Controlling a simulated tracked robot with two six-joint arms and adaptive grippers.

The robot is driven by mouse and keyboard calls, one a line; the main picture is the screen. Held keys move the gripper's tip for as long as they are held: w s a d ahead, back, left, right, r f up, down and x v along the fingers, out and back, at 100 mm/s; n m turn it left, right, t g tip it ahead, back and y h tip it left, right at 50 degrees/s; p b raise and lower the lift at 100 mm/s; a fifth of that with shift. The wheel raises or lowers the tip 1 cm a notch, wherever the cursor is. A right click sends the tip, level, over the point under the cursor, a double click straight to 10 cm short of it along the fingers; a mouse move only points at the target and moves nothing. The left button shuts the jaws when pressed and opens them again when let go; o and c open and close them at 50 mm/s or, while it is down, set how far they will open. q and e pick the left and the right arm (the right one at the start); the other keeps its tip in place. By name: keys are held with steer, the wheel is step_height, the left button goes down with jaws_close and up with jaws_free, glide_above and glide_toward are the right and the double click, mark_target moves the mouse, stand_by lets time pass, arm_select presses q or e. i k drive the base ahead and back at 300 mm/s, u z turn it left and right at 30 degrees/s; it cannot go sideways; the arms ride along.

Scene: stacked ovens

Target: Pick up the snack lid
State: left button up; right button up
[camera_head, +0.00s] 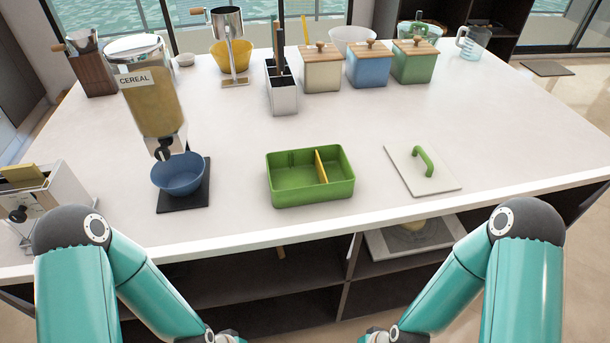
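The snack lid (401,169) appears to be the flat white panel with a raised green handle (424,162), lying flat on the right part of the white counter. To its left stands an open green snack box (311,193) with a yellow divider (321,167); it looks empty. The lid lies apart from the box. My two teal arms come in at the lower left and lower right, below the counter's front edge. Both grippers are cut off by the bottom of the picture, so their fingers do not show. Nothing touches the lid.
A blue bowl (180,175) sits on a black base under a cereal dispenser (154,103) at the left. A toaster (45,205) stands at the left edge. Wooden-lidded canisters (369,67) and a utensil holder (282,95) stand farther back. Counter around the lid is clear.

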mark_target(421, 169)
steer(key=u, duration=1.25)
steer(key=k, duration=1.2)
steer(key=z, duration=0.7)
steer(key=i, duration=1.05)
